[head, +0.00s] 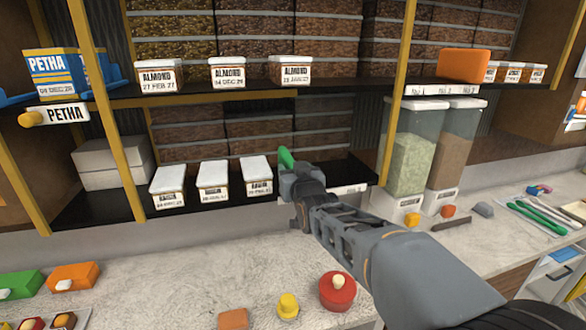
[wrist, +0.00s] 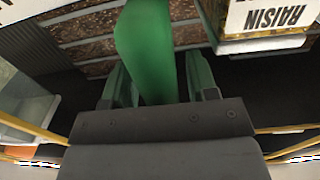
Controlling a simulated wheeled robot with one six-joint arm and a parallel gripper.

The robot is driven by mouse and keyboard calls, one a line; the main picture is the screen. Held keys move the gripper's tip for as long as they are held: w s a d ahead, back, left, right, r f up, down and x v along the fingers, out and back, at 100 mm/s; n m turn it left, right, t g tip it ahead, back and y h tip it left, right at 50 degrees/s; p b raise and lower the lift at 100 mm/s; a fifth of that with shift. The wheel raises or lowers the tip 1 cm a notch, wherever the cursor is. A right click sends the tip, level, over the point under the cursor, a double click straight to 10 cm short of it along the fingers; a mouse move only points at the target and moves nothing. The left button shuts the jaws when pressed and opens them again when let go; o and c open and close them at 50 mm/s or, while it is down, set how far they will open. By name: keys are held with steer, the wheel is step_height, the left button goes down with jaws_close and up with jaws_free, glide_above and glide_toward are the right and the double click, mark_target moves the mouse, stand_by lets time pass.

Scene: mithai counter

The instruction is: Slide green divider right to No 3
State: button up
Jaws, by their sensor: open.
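The green divider (head: 286,157) stands on the lower shelf, just right of the row of white-lidded boxes (head: 213,180). In the wrist view the divider (wrist: 147,45) rises between the two fingers of my gripper (wrist: 158,80), which are open on either side of it. I cannot tell whether either finger touches it. In the head view my gripper (head: 290,170) reaches the shelf front and hides the divider's lower part. A white shelf label (head: 350,189) shows right of my gripper, too small to read.
A raisin box (wrist: 264,18) is close beside the divider. Right of my gripper the lower shelf is bare up to a yellow post (head: 397,90) and clear jars (head: 412,145). An orange block (head: 463,64) is on the upper shelf (head: 345,85), which overhangs the lower one.

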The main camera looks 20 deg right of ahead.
steer(key=shift+a, duration=0.1)
steer(key=shift+c, duration=0.7)
jaws_close()
